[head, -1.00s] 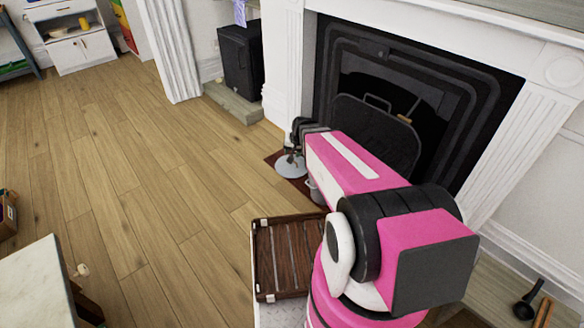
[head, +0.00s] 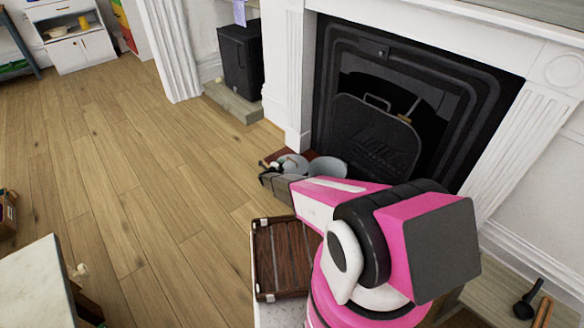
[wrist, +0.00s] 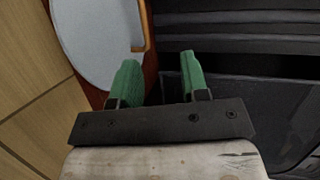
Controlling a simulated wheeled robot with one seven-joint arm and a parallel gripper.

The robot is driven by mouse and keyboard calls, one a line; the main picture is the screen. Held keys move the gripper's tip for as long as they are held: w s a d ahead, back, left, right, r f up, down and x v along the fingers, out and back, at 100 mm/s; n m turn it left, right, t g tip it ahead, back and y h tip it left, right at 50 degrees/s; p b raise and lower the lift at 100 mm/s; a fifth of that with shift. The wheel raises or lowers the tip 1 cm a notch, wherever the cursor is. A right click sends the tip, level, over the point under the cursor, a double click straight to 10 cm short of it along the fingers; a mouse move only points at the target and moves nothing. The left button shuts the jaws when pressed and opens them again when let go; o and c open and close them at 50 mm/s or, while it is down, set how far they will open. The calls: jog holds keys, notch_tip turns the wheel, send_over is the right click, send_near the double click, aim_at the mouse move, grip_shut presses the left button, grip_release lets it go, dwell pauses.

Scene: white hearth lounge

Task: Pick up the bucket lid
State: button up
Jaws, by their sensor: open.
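The bucket lid (head: 293,162) looks like a flat, pale grey disc on a reddish-brown hearth mat in front of the fireplace. The grey bucket (head: 327,167) stands just right of it, partly hidden by my arm. I cannot tell the height gap.
The black fireplace (head: 375,130) with its screen stands behind the mat. A dark slatted wooden tray (head: 283,262) is near my base. A black speaker-like box (head: 240,58) stands farther back. The wooden floor (head: 150,190) on the left is mostly clear.

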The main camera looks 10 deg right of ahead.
aim_at(292, 167)
jog(key=f, duration=0.1)
jog(key=f+m+h, duration=0.1)
jog(key=f, duration=0.1)
jog(key=shift+s+d+f+m+g+h, duration=0.25)
jog(key=shift+d+f+m+g+h, duration=0.05)
jog(key=shift+g+h, duration=0.1)
jog(key=shift+d+f, duration=0.1)
jog(key=shift+d, duration=0.05)
jog(key=x, duration=1)
jog(key=shift+w, duration=0.3)
grip_shut()
